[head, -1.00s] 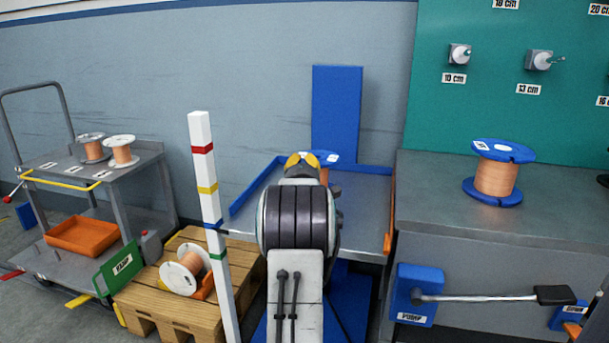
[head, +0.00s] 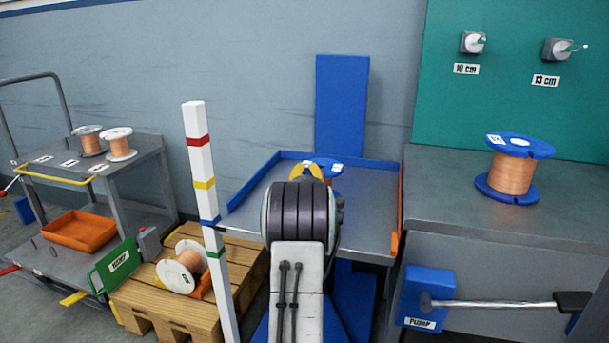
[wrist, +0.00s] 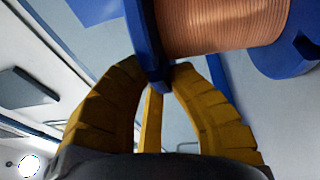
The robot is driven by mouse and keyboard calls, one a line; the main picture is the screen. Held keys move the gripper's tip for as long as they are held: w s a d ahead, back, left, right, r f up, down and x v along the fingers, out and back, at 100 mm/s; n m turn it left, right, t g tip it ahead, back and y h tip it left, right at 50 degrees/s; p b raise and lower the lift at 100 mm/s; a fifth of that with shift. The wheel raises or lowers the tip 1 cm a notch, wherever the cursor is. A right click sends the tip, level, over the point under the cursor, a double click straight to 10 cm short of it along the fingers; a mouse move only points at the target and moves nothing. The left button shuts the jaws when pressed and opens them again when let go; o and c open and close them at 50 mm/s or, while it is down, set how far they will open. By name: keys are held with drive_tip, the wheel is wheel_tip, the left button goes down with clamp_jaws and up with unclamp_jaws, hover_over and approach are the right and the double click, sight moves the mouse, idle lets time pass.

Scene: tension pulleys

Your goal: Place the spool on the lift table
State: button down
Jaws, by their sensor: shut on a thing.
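The lift table is a grey top with blue raised edges (head: 370,215), in the middle of the head view. My gripper (head: 308,172) is over it at the far end of my arm, its yellow fingers partly hidden by my wrist. It holds a spool with blue flanges (head: 334,166), of which only a part shows behind the fingers. In the wrist view, my gripper (wrist: 160,78) is shut on the edge of one blue flange of the spool (wrist: 225,22), with copper wire beyond it. I cannot tell whether the spool touches the table top.
Another blue copper spool (head: 512,172) stands on the grey bench at the right, above a pump lever (head: 490,304). A striped white post (head: 204,200) stands left of the lift table. A pallet (head: 150,305) with a white-flanged spool (head: 183,268) and a cart (head: 125,185) are further left.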

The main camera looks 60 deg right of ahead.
drive_tip(key=c, duration=1.3)
unclamp_jaws()
drive_tip(key=shift+c, duration=0.2)
drive_tip(key=shift+s+a, duration=0.1)
